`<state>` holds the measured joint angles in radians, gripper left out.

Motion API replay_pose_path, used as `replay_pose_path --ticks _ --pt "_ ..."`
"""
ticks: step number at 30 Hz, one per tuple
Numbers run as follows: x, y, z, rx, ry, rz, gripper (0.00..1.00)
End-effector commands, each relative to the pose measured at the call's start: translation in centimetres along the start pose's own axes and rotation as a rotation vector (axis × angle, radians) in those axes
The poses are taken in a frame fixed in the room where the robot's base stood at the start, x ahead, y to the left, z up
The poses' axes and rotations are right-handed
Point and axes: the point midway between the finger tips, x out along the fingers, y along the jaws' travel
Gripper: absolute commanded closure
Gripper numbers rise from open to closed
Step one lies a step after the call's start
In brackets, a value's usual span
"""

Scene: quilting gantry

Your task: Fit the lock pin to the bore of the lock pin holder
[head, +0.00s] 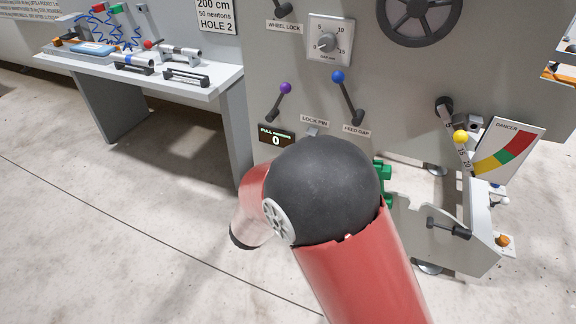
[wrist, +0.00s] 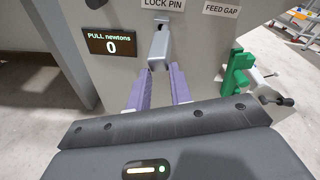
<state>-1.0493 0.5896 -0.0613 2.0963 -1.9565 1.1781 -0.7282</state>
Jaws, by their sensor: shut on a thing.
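The lock pin holder (wrist: 163,20) is a small grey piece with a dark spot on the panel, just under the LOCK PIN label in the wrist view. A grey piece (head: 312,132) shows under the same label in the head view. My gripper (wrist: 161,70) has purple fingers, shut on a pale grey block-like piece (wrist: 158,50) that looks like the lock pin. Its upper end meets or overlaps the holder; I cannot tell whether any of it is inside the bore. In the head view my arm hides the gripper.
The PULL newtons display (wrist: 112,43) reads 0, left of the fingers. A green clamp-like part (wrist: 237,72) stands out at the right. The panel also bears levers with a purple knob (head: 285,88) and a blue knob (head: 338,77). A bench (head: 220,80) stands at the left.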

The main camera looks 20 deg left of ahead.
Motion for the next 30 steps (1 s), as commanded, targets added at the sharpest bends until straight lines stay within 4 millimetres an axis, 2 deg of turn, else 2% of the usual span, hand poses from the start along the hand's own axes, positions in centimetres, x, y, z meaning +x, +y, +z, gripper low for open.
replay_pose_path --ticks 1,22,28,30 --pt "-0.1 -0.2 0.5 -0.019 0.009 0.002 1.0" --pt "-0.8 -0.4 0.5 -0.279 0.141 0.035 1.0" --pt "-1.2 -0.3 0.1 -0.481 0.244 0.063 1.0" --pt "-0.2 -0.4 0.1 -0.475 0.24 0.059 1.0"
